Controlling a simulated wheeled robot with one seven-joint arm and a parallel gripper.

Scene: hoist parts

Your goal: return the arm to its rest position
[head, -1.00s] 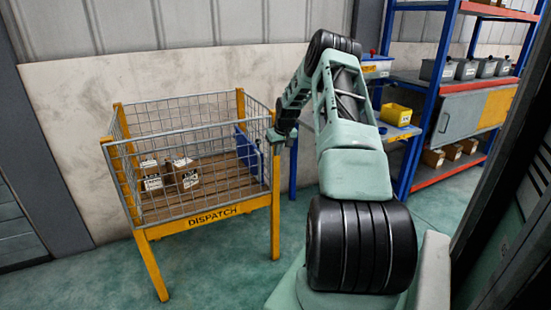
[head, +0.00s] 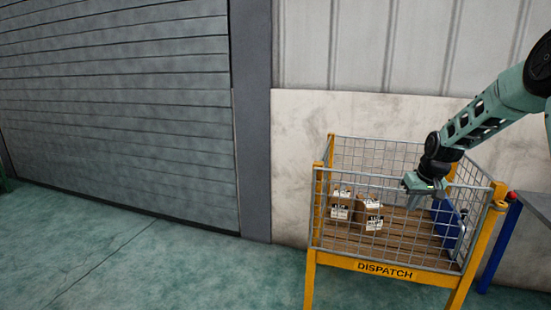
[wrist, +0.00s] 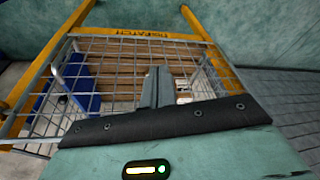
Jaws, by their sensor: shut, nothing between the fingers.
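My gripper (head: 418,190) is at the end of my arm, over the right part of the dispatch cage (head: 385,262) in the head view. In the wrist view its fingers (wrist: 157,85) are together, with nothing between them. They point down toward the cage's slatted floor. Whether they are below the rim is hard to tell.
Two labelled brown cartons, one on the left (head: 341,203) and one beside it (head: 369,213), stand in the cage. A blue item (head: 447,228) leans at its right side. A grey roller shutter (head: 115,100) is at left; the green floor (head: 150,260) before it is clear.

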